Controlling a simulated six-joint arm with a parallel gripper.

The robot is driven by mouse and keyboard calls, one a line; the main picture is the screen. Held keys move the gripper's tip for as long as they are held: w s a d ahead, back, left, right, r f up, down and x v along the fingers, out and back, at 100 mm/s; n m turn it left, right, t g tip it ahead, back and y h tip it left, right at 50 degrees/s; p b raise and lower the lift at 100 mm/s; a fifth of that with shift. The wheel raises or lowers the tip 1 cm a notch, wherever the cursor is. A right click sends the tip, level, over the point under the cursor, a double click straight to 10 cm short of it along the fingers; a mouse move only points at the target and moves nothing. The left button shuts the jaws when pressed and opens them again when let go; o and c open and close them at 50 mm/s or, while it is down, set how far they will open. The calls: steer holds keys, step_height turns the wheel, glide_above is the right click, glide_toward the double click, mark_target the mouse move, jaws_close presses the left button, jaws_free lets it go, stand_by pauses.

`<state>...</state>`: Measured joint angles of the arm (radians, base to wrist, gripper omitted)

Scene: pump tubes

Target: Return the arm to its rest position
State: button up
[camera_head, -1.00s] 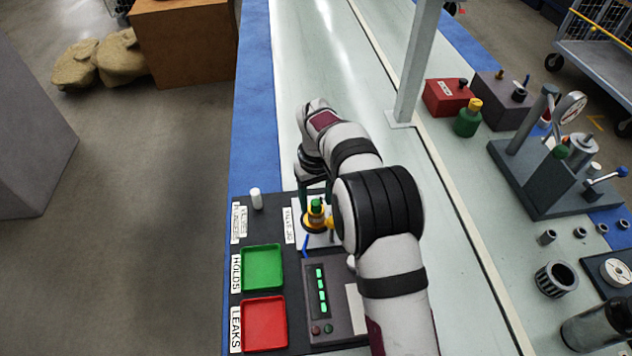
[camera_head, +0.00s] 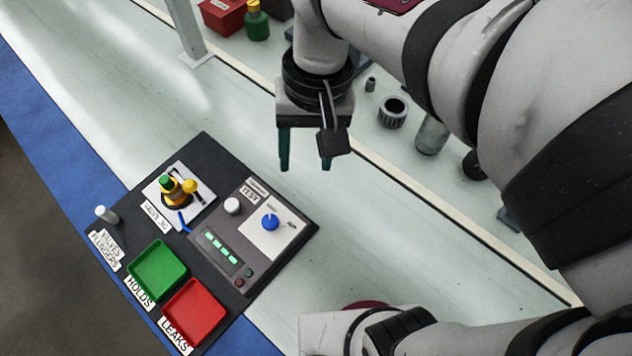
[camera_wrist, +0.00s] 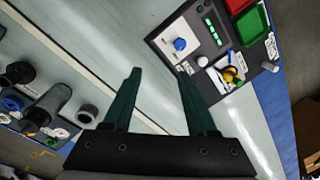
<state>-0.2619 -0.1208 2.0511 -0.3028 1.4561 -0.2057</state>
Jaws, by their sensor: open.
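My gripper (camera_head: 305,165) is open and empty, with its two dark green fingers apart, above the pale bench to the right of the black test board (camera_head: 205,143). In the wrist view the fingers (camera_wrist: 158,88) spread with nothing between them. The arm is folded across the right side of the head view. On the board, a valve with a green top and yellow knob (camera_head: 188,186) sits in its jig (camera_head: 205,198). Beside it is a test box with a blue knob (camera_head: 270,222), a white knob (camera_head: 232,206) and lit green bars (camera_head: 221,245).
A green tray (camera_head: 158,270) and a red tray (camera_head: 195,311) lie on the board, both empty. A white cylinder (camera_head: 107,214) stands at its left corner. A metal post (camera_head: 188,30) stands behind. A gear-like ring (camera_head: 392,112) and a grey cylinder (camera_head: 432,135) stand beyond my gripper.

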steer(key=s+d+f+m, duration=0.2)
steer(key=s+d, duration=0.1)
steer(key=s, duration=0.3)
steer(key=s+d+f+m, duration=0.2)
steer(key=s+f+m, duration=0.1)
steer(key=s, duration=0.3)
steer(key=shift+d+m+y, duration=0.3)
steer(key=shift+d, duration=0.1)
stand_by(1.2)
